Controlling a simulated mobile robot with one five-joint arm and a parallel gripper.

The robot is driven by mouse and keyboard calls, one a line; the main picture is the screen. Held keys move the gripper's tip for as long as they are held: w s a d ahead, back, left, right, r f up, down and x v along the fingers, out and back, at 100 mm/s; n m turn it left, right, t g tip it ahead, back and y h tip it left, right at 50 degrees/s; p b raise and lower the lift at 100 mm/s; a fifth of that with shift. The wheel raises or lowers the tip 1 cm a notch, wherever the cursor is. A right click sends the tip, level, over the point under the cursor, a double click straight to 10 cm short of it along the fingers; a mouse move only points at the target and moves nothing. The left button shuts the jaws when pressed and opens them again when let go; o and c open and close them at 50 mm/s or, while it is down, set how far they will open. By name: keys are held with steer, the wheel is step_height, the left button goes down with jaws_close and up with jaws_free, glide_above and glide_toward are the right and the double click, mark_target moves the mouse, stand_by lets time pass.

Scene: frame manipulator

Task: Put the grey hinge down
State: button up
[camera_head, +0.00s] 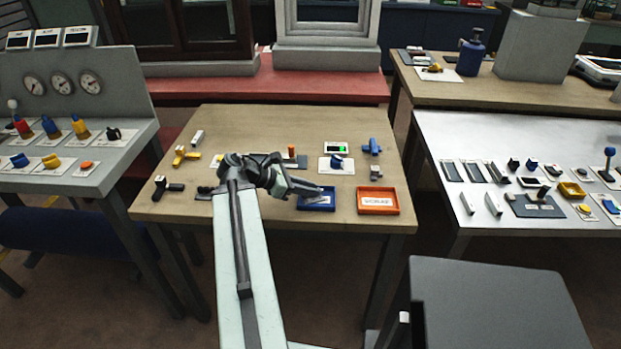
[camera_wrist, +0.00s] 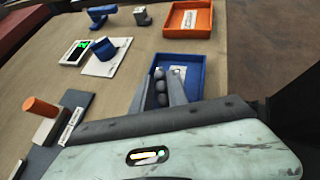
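My gripper (camera_head: 312,194) reaches over the blue tray (camera_head: 318,209) near the table's front edge. In the wrist view my gripper (camera_wrist: 161,78) has its two fingers on either side of a grey part with rounded knuckles, which looks like the grey hinge (camera_wrist: 160,87). The fingertips close in on it and it appears held, low over or inside the blue tray (camera_wrist: 203,72). Whether it touches the tray floor I cannot tell. A second small grey part (camera_head: 376,172) stands on the table behind the orange tray; it also shows in the wrist view (camera_wrist: 142,15).
The orange tray (camera_head: 378,201) is right of the blue tray. Behind them are a blue knob on a white plate (camera_head: 337,165), a display with a green light (camera_head: 336,148) and a blue part (camera_head: 372,146). Yellow (camera_head: 184,156) and black (camera_head: 164,187) parts lie at left.

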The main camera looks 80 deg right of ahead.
steer(key=p+v, duration=0.6)
steer(key=v, duration=0.6)
steer(key=shift+a+r, duration=0.1)
steer(key=shift+a, duration=0.05)
